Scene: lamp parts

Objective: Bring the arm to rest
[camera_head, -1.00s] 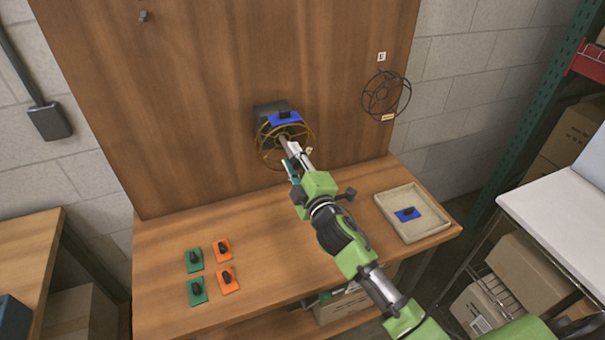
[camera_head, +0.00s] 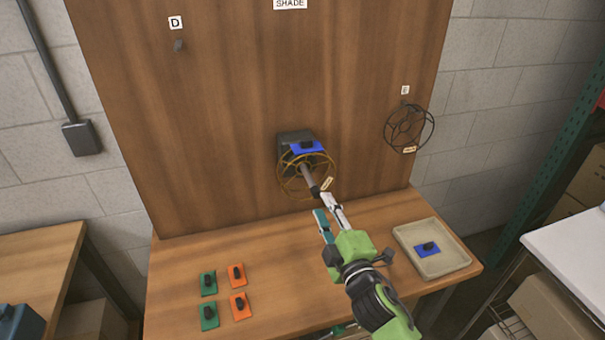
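My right gripper (camera_head: 326,208) comes in from the lower right, in front of the wooden backboard. Its teal and white fingers are apart, with nothing seen between them. Just above its fingertips, a gold wire frame (camera_head: 284,182) sits around a grey post on a dark block (camera_head: 287,142) fixed to the board. The white finger's tip appears close to the post's dark end; I cannot tell whether they touch. A blue piece with a black knob (camera_head: 307,147) sits on top of the block.
A black wire frame (camera_head: 409,127) hangs under label E; the hook (camera_head: 179,46) under label D is empty. A beige tray (camera_head: 459,262) holds a blue piece (camera_head: 428,249). Green (camera_head: 208,284) and orange pieces (camera_head: 236,276) lie at the table's left.

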